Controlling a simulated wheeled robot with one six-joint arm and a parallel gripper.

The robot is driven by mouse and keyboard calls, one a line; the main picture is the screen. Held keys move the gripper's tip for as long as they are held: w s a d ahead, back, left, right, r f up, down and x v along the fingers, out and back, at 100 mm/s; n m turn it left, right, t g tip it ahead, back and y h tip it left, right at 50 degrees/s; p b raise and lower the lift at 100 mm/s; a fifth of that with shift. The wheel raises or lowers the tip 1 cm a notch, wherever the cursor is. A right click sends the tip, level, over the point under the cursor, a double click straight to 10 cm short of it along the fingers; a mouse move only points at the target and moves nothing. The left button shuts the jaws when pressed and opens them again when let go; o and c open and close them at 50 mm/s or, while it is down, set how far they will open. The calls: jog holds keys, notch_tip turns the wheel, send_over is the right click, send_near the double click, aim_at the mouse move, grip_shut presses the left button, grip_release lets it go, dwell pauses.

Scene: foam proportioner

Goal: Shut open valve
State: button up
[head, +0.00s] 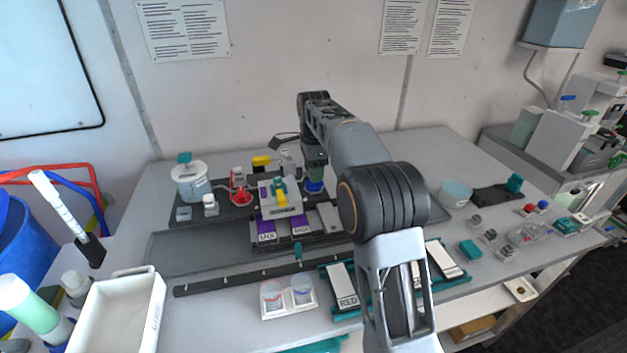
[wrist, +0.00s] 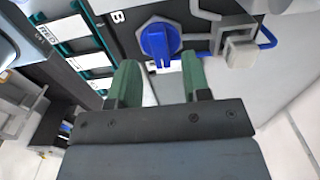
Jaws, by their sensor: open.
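A blue valve knob (wrist: 158,42) with a raised grip bar shows at the top middle of the wrist view, beside a dark block marked B. It also shows in the head view (head: 314,186), on the device on the table. My gripper (wrist: 161,72) has two green fingers, spread apart with nothing between them. The knob lies just beyond the fingertips, roughly centred between them; I cannot tell if they touch it. In the head view my gripper (head: 314,162) is right above the blue knob. A red knob (head: 240,195) and a yellow-handled valve (head: 280,188) are to its left.
A white canister (head: 191,182) stands at the device's left end. A clear bowl (head: 455,193) stands right of my arm. Two cups (head: 286,294) and a teal rack (head: 340,285) with labelled cards are in front. A white tray (head: 118,318) is at lower left. The back wall is close behind.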

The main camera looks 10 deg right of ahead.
aim_at(314, 184)
jog(key=shift+f, duration=1.55)
grip_shut()
